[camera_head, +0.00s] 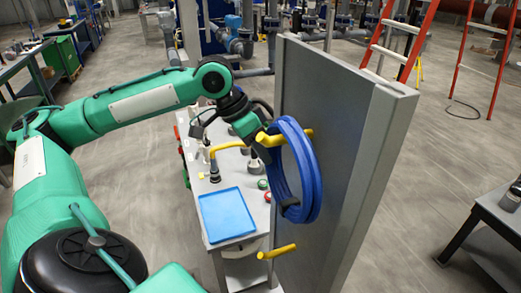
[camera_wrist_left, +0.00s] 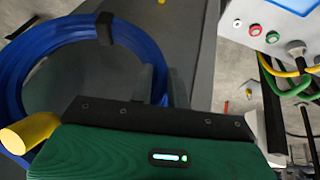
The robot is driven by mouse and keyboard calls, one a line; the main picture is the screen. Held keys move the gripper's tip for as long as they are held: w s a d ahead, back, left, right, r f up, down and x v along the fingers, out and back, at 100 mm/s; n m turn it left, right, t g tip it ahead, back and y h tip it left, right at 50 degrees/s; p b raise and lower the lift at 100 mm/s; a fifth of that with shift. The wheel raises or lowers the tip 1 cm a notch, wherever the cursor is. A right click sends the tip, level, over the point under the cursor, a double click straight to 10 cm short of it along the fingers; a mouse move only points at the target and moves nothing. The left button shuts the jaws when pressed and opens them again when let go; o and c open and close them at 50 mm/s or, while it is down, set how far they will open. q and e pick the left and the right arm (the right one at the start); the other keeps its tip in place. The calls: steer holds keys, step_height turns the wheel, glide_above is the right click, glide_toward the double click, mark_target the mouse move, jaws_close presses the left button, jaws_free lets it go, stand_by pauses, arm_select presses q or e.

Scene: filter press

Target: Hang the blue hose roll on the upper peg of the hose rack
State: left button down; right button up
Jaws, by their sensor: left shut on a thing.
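The blue hose roll (camera_head: 309,180) is upright beside the grey board of the hose rack (camera_head: 335,130). Yellow of the upper peg (camera_head: 270,139) shows on both sides of the roll's top, so the roll appears to be around the peg. Whether it rests on the peg is unclear. The lower peg (camera_head: 277,251) is bare. My left gripper (camera_head: 262,134) is at the roll's upper part, by the upper peg, and shut on the roll. In the left wrist view, the roll (camera_wrist_left: 12,80) lies beyond the peg end (camera_wrist_left: 30,130). My right gripper is not in view.
A workbench with a blue tray (camera_head: 228,214) stands left of the rack. A control box (camera_wrist_left: 280,20) with buttons and cables shows in the left wrist view. A red ladder (camera_head: 395,40) stands behind, and a dark table (camera_head: 490,215) is at right.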

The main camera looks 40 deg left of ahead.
arm_select(q)
steer(key=c, duration=1.3)
jaws_free()
steer(key=b+v, duration=0.1)
steer(key=v, duration=1.2)
steer(key=shift+s+a+r, duration=0.15)
steer(key=shift+r, duration=0.2)
steer(key=shift+a, duration=0.1)
